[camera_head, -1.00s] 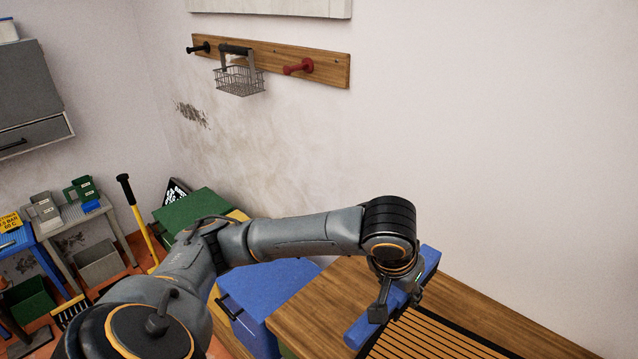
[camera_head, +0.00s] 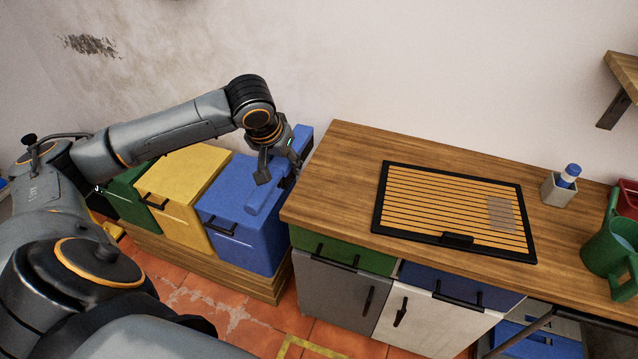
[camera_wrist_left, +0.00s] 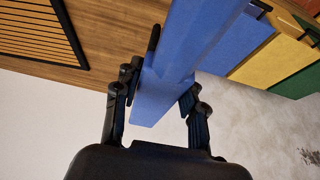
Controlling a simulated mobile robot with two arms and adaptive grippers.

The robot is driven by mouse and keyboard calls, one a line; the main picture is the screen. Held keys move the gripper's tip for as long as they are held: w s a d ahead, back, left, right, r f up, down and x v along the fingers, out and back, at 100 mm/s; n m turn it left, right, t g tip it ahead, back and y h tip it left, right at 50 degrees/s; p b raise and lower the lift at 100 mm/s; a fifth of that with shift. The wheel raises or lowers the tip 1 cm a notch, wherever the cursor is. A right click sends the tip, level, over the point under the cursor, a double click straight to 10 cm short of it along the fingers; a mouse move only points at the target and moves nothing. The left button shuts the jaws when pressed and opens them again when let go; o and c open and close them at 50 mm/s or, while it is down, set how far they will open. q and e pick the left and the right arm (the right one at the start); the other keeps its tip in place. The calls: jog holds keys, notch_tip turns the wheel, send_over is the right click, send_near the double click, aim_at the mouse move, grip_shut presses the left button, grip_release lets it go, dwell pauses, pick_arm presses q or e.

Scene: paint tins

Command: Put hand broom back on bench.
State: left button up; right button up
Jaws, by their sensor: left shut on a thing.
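The blue hand broom (camera_head: 266,196) is held in my left gripper (camera_head: 279,171), high over the blue bin in the head view, just left of the wooden bench (camera_head: 335,165). Broom and bin are nearly the same blue, so the broom's outline is partly hard to make out. In the left wrist view the broom (camera_wrist_left: 190,45) runs up from between the fingers of my left gripper (camera_wrist_left: 160,88), which are shut on it. The bench top (camera_wrist_left: 110,25) shows behind it at upper left. My right gripper is not in view.
A slatted board in a black frame (camera_head: 452,250) lies on the bench. A small pot with a blue-capped bottle (camera_head: 559,189) and a green watering can (camera_head: 612,250) stand at its right. The bench's left end is bare. Blue (camera_head: 245,240) and yellow (camera_head: 180,185) bins stand left.

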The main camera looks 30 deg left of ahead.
pick_arm(q)
jog(key=shift+w, duration=0.5)
jog(key=w+f, duration=0.3)
jog(key=w, duration=0.1)
jog(key=w+f+p, duration=0.1)
jog(key=w+f, duration=0.1)
jog(key=w, duration=0.2)
jog(key=w+f+p, duration=0.1)
jog(key=w+f, duration=0.2)
jog(key=shift+w+d+f, duration=0.3)
jog(key=shift+w, duration=0.1)
jog(key=p+x, duration=0.2)
jog(key=x, duration=0.1)
jog(key=shift+d+f, duration=0.2)
jog(key=shift+f, duration=0.2)
jog(key=shift+s+f, duration=0.1)
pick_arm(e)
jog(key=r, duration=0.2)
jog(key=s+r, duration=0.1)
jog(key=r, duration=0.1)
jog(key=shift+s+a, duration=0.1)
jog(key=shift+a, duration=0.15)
pick_arm(q)
jog(key=shift+f, duration=0.1)
